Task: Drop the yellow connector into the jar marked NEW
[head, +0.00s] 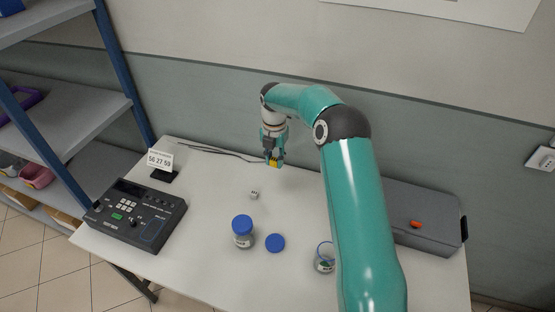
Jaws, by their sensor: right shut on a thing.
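My right gripper (274,162) is shut on the yellow connector (273,163), above the back part of the white table. A glass jar with a blue lid on (243,240) stands at the table's front middle. An open glass jar (324,264) stands to its right, close beside my right arm, with something dark inside. Both jars bear labels, too small here to read, so I cannot tell which is marked NEW. A loose blue lid (275,242) lies between the jars. My left gripper is not in view.
A small white cube with dark marks (254,194) lies mid-table. A dark control box (135,214) and a number card (160,159) are at the left. Black hoses (215,152) lie along the back. A grey case (425,215) with an orange piece (415,224) is at the right.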

